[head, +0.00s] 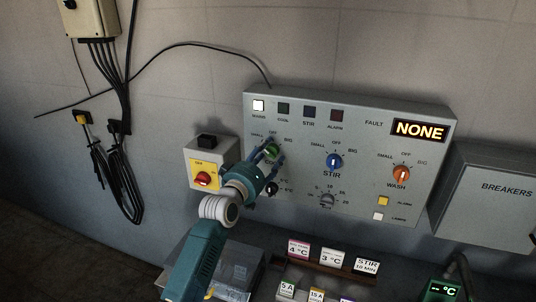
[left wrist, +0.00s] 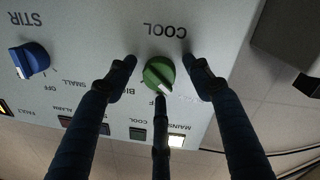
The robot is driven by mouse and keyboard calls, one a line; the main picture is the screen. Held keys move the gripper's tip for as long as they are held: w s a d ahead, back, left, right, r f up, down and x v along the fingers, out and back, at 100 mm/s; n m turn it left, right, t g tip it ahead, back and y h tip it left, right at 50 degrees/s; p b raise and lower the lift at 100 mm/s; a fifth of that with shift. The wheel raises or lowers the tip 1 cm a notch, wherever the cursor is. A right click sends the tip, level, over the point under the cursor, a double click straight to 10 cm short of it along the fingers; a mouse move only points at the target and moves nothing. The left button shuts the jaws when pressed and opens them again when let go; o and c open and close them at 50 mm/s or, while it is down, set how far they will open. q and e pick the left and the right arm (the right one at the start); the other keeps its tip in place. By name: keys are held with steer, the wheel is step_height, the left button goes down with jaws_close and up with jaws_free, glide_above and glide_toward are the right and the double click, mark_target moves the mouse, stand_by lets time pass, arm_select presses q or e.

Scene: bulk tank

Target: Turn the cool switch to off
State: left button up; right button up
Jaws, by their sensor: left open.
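In the head view the green knob (head: 272,150) shows between the fingers of my left gripper (head: 269,160). The OFF mark is partly hidden by a finger. My right gripper is out of view.
The blue stir knob (head: 334,162) and orange wash knob (head: 401,174) sit to the right on the same panel. The breakers box (head: 490,195) is at far right. Labelled blocks stand below.

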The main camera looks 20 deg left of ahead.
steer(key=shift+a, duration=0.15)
arm_select(q)
steer(key=c, duration=1.1)
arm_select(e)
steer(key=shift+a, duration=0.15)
arm_select(q)
steer(key=shift+m, duration=0.3)
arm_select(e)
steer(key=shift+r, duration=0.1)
arm_select(q)
steer(key=m+p, duration=0.2)
steer(key=m, duration=0.2)
steer(key=shift+r, duration=0.15)
steer(key=m+p, duration=0.1)
steer(key=m, duration=0.3)
steer(key=shift+d+m+g+y, duration=0.1)
steer(key=shift+m+g+y, duration=0.2)
steer(key=shift+m+y, duration=0.1)
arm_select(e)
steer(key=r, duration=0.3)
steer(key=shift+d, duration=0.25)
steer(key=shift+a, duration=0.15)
arm_select(q)
steer(key=o, duration=1.1)
